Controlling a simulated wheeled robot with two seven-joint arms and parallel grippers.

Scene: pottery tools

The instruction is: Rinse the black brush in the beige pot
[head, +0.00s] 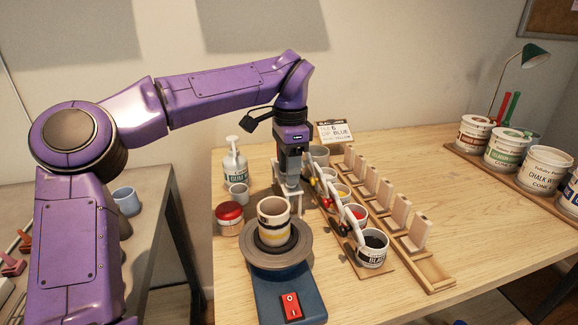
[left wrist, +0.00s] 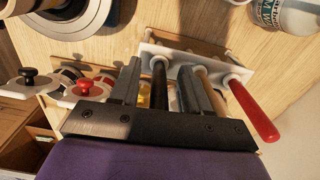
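My left gripper (head: 290,182) points down over the white brush rack (head: 294,200) behind the pottery wheel. In the left wrist view, its two fingers (left wrist: 158,92) are apart, with the black brush handle (left wrist: 159,78) standing between them and gaps beside it. A tan handle and a red handle (left wrist: 252,108) stand in the same white rack (left wrist: 190,62), to the right of the black one. A pale greyish-beige pot (head: 319,153) stands behind the gripper, partly hidden by it. My right gripper is out of view.
A striped cup (head: 273,211) stands on the wheel (head: 280,253) in front. Paint pots, including a black one (head: 372,248), and upright wooden blocks (head: 384,197) line the right.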

